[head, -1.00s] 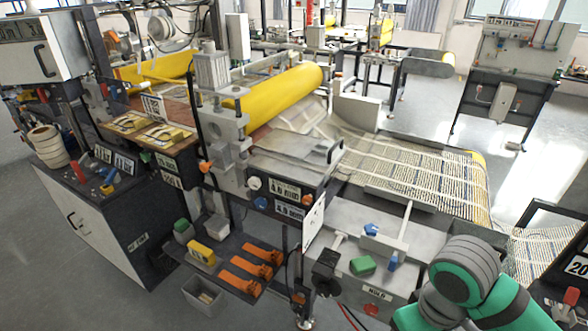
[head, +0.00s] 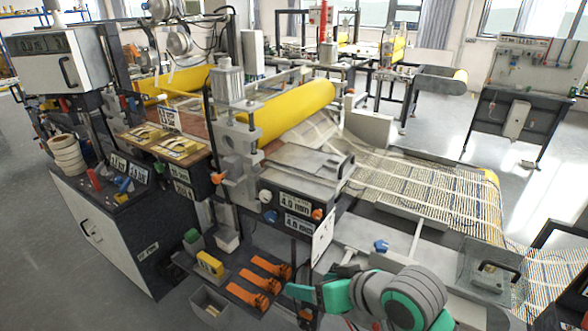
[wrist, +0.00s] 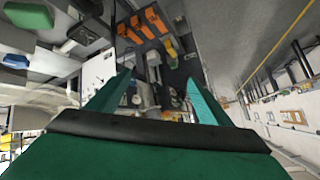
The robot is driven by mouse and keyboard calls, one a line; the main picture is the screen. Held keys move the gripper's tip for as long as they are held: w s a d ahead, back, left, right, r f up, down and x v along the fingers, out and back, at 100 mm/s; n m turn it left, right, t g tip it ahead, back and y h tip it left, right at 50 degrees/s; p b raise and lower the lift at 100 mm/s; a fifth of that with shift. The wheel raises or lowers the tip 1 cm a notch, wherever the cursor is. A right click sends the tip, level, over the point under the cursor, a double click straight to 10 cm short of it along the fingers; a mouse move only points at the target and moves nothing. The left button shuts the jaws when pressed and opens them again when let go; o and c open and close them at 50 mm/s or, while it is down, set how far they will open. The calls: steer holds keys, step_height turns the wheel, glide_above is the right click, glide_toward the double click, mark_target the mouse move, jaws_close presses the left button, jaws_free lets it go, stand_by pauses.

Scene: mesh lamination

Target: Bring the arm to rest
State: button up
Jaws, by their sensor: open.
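My gripper (wrist: 158,84) shows in the wrist view as two teal fingers spread apart, with nothing between them. In the head view my teal and grey arm is at the lower right, in front of the machine's grey side bench (head: 350,232). The gripper end points left there, and the far finger is partly hidden. Beyond the fingertips in the wrist view is the dark lower shelf with orange-handled tools (wrist: 152,20); the same orange tools (head: 262,280) lie left of my gripper in the head view.
A yellow roller (head: 290,112) and mesh web (head: 430,195) run through the laminating machine. A clear box (head: 490,268) stands right of my arm. A blue knob (head: 381,246) is just behind it. A green block (wrist: 28,15) shows in the wrist view. Open floor (head: 535,190) lies at right.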

steer(key=w+a+r+m+t+y, duration=0.3)
steer(key=w+a+r+m+t, duration=0.25)
steer(key=a+t, duration=0.4)
steer(key=s+f+m+h, duration=0.3)
steer(key=s+f+h, duration=0.2)
steer(key=s+f, duration=0.4)
steer(key=s+f+m+h, duration=0.35)
steer(key=s+f, duration=0.35)
steer(key=f, duration=0.5)
steer(key=s+d+f+n, duration=0.1)
steer(key=s+n, duration=0.1)
steer(key=s, duration=0.5)
steer(key=s+d+f+n+g, duration=0.1)
steer(key=s+d+n, duration=0.1)
steer(key=s, duration=0.5)
steer(key=s+d+f+n, duration=0.1)
steer(key=s+n, duration=0.2)
steer(key=s, duration=0.4)
steer(key=shift+s+d+f+n+h, duration=0.2)
steer(key=shift+d+f+n+h, duration=0.1)
steer(key=shift+d+n+h, duration=0.1)
